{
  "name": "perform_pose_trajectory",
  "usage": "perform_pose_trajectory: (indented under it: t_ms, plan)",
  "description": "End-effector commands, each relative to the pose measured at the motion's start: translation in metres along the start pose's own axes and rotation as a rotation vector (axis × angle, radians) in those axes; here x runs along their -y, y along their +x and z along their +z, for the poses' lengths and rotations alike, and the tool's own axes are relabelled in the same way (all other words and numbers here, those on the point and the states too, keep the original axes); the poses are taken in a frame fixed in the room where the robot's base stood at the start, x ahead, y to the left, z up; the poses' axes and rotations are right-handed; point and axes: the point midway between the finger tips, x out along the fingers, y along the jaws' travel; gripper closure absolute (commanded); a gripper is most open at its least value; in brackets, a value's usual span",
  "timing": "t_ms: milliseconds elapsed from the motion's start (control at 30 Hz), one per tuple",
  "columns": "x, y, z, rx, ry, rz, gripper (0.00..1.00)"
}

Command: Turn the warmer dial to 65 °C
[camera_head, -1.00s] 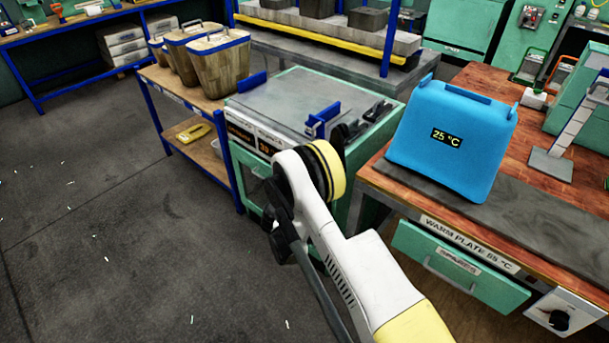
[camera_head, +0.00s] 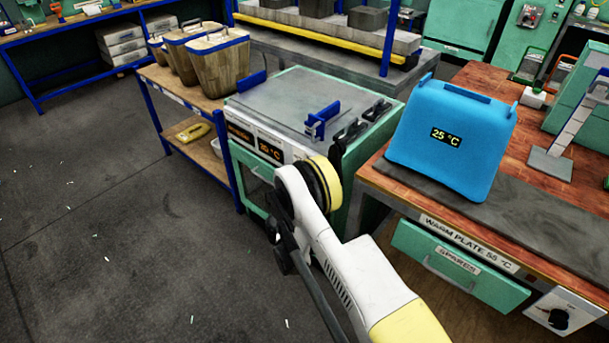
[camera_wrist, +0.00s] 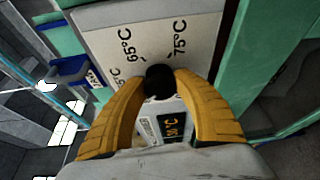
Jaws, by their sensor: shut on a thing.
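The warmer is a green cabinet (camera_head: 300,100) with a grey top, in the middle of the head view. Its front display (camera_head: 270,149) is lit, but its digits are too small to read surely. In the wrist view its black dial knob (camera_wrist: 159,82) sits on a pale panel (camera_wrist: 190,25) marked 65 °C, 75 °C and a partly covered lower figure. My gripper (camera_wrist: 160,87) has its orange fingers on either side of the knob, shut on it. The knob's pointer cannot be made out. In the head view my arm hides the gripper and knob.
A blue case (camera_head: 452,140) reading 25 °C stands on the wooden bench (camera_head: 480,85) at right. Another dial (camera_head: 558,318) is on a white box below that bench. Wooden bins (camera_head: 222,65) stand on a shelf at left. The floor at left is largely clear.

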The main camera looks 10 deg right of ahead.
Motion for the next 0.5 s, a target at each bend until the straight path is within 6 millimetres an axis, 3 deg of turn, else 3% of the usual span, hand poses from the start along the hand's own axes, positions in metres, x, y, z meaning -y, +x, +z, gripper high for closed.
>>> perform_pose_trajectory:
  t_ms: [267,300,367,500]
  plan:
    - [-0.0011,0.0006,-0.0008,-0.002,-0.002,0.002,0.95]
    - [-0.0011,0.0006,-0.0008,-0.002,-0.002,0.002,0.59]
    - [-0.001,0.0005,-0.0008,-0.002,-0.002,0.001,0.42]
    - [-0.0007,0.0004,-0.0006,-0.001,-0.002,0.001,0.42]
